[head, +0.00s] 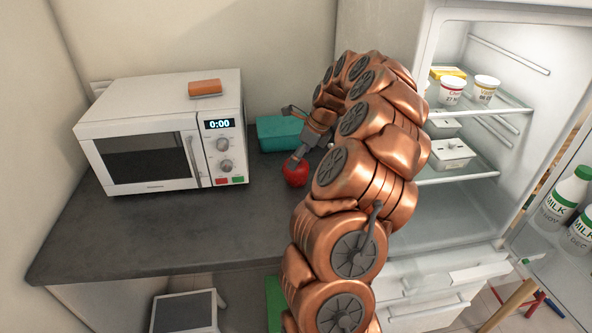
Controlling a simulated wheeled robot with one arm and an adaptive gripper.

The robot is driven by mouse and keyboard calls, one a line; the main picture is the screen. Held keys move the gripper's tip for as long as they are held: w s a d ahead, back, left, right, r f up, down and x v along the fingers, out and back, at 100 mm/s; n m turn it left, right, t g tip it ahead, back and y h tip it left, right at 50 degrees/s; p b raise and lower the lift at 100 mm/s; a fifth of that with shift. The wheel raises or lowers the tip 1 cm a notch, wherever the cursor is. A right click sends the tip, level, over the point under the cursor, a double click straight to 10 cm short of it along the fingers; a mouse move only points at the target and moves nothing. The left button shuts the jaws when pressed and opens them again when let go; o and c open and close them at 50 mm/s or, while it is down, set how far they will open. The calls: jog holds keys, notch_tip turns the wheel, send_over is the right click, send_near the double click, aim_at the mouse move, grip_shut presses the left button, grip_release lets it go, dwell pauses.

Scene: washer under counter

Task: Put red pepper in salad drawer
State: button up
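A red pepper (296,174) sits on the dark counter, right of the microwave. My gripper (290,135) is above and just behind it, with its fingers spread apart and pointing left. The lower finger overlaps the pepper's top edge in the picture; I cannot tell whether they touch. Nothing shows between the fingers. The fridge stands open at the right. Pale drawer fronts (433,306) show low in it, partly hidden by my arm; I cannot tell for sure which one is the salad drawer.
A white microwave (150,155) with an orange-brown item (205,88) on top stands at the left. A teal container (278,133) is behind my gripper. Fridge shelves hold tubs (452,90); the open door holds milk bottles (566,195). The front counter (150,225) is clear.

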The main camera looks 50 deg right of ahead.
jog(key=shift+p+x, duration=1.1)
jog(key=shift+x, duration=1.25)
jog(key=shift+w+d, duration=0.1)
jog(key=c, duration=1.2)
jog(key=shift+o, duration=0.2)
jog(key=shift+d+r+b, duration=0.1)
jog(key=shift+r+b, duration=0.5)
jog(key=shift+r, duration=0.15)
notch_tip(320, 180, up, 2)
jog(key=shift+b, duration=0.45)
jog(key=s+a+r+b, duration=0.1)
jog(key=s+a+b, duration=0.4)
jog(key=s+a, duration=0.4)
jog(key=s, duration=0.4)
jog(key=shift+a+r, duration=0.15)
jog(key=shift+r, duration=0.1)
